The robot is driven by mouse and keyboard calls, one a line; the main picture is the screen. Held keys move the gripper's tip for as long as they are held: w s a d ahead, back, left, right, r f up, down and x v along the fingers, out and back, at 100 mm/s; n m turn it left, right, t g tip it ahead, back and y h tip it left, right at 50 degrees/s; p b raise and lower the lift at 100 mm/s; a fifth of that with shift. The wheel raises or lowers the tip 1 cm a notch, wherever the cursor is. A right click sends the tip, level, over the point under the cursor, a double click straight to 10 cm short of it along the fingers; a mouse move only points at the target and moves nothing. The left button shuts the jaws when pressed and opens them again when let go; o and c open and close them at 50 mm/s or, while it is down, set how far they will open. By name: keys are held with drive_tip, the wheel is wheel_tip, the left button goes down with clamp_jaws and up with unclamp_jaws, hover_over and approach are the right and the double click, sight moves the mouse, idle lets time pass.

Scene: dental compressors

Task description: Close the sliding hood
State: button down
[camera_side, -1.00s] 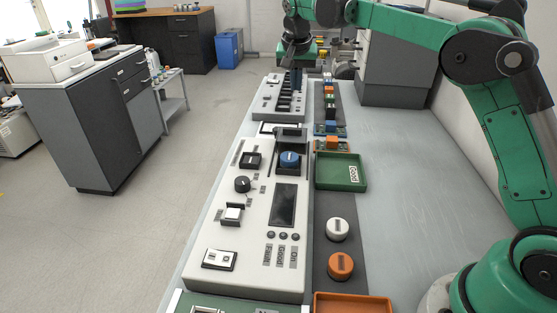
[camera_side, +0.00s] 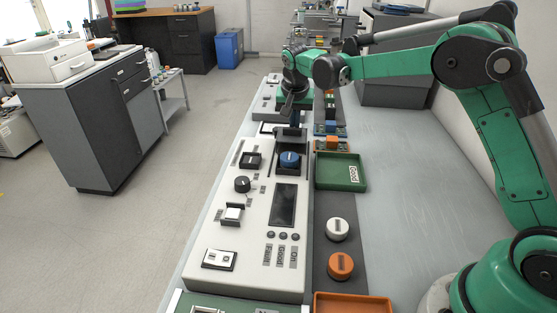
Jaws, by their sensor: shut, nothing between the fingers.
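The sliding hood (camera_side: 291,134) is a dark piece at the far end of a dark frame on the white control panel (camera_side: 215,245). A blue round knob (camera_side: 290,159) shows uncovered in that frame, on the near side of the hood. My gripper (camera_side: 294,123) is shut and empty, pointing down just behind the hood's far side. Its fingertips are partly hidden, and I cannot tell whether they touch the hood.
A green tray (camera_side: 341,184) stands right of the panel. A white round part (camera_side: 338,229) and an orange round part (camera_side: 340,265) lie on the dark strip nearer the camera. The grey table (camera_side: 400,200) to the right is clear.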

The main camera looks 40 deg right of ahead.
sight(294, 138)
idle(0.3)
drive_tip(key=s+a, duration=0.6)
drive_tip(key=shift+s+a, duration=0.1)
idle(0.3)
drive_tip(key=w+d, duration=0.3)
drive_tip(key=shift+d, duration=0.1)
drive_tip(key=v, duration=1)
drive_tip(key=s+a+f+n+t+y, duration=0.1)
drive_tip(key=s+n, duration=0.3)
drive_tip(key=s, duration=0.4)
drive_tip(key=s+a+f+n+t+y, duration=0.1)
drive_tip(key=s+f+n+t, duration=0.2)
drive_tip(key=s+n, duration=0.2)
drive_tip(key=s, duration=0.3)
drive_tip(key=shift+a+f+t+y, duration=0.3)
drive_tip(key=shift+a, duration=0.05)
